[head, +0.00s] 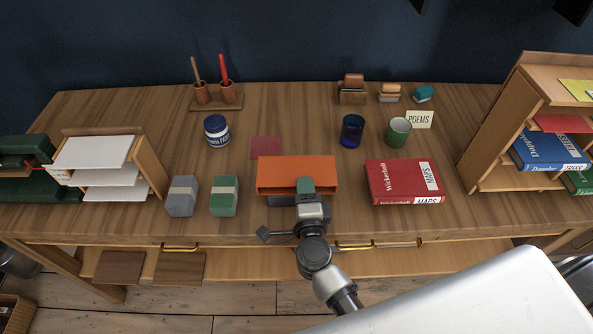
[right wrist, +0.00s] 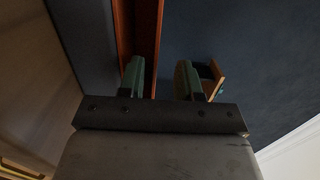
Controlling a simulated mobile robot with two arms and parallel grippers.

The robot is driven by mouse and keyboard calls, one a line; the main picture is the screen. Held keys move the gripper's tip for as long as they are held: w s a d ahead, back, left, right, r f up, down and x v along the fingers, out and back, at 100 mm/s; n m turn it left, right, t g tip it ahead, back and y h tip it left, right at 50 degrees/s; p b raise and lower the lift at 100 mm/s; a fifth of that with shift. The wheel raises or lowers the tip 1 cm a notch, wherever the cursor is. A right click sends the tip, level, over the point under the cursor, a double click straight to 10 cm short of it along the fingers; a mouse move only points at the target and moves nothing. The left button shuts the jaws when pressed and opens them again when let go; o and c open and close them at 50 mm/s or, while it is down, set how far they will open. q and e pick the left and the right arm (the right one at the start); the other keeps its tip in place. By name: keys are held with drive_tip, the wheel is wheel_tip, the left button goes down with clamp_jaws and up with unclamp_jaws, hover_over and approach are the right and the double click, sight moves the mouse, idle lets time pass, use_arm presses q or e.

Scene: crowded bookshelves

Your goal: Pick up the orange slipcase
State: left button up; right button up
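The orange slipcase (head: 297,170) lies on the wooden table in the middle of the head view, its open side facing the front. My right gripper (head: 306,189) is at its front edge. In the right wrist view the slipcase (right wrist: 156,40) shows as two orange walls with a dark hollow between. My right gripper (right wrist: 160,80) is open there, its two green-padded fingers apart, with one slipcase wall running down between them. No clear contact shows between the fingers and that wall. My left gripper is not in view.
A red book (head: 402,181) lies right of the slipcase. A green block (head: 224,196) and a grey block (head: 182,196) stand left. Shelves stand at both table ends.

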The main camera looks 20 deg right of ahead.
sight(300, 157)
drive_tip(key=x, duration=0.4)
drive_tip(key=shift+w+f, duration=0.3)
drive_tip(key=shift+w, duration=0.05)
drive_tip(key=shift+s, duration=0.1)
clamp_jaws()
